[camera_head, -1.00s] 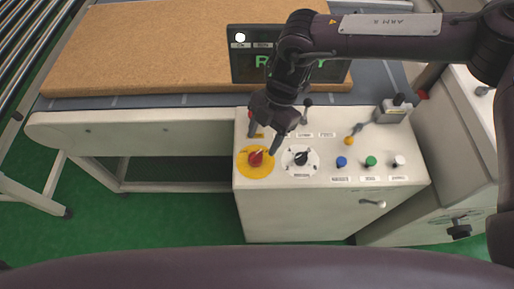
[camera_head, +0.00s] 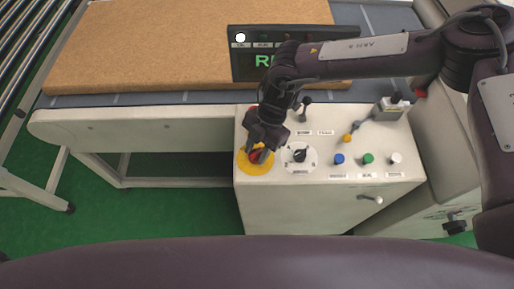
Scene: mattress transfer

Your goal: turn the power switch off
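A red rotary switch (camera_head: 256,157) sits on a round yellow plate (camera_head: 246,168) at the left front of the white control panel (camera_head: 330,208). I take it as the power switch; its label is not readable. My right gripper (camera_head: 258,153) points down over this switch, with its fingertips at the red knob and partly hiding it. Whether the fingers are closed on the knob or only around it, I cannot tell. The knob's exact angle is hidden. My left gripper is not in view.
A black knob on a white dial (camera_head: 299,157) is just right of the gripper. Blue (camera_head: 339,159), green (camera_head: 368,158) and white (camera_head: 396,158) buttons follow. A screen with green text (camera_head: 244,66), partly covered by my arm, stands behind. A brown mattress (camera_head: 150,45) lies on the conveyor.

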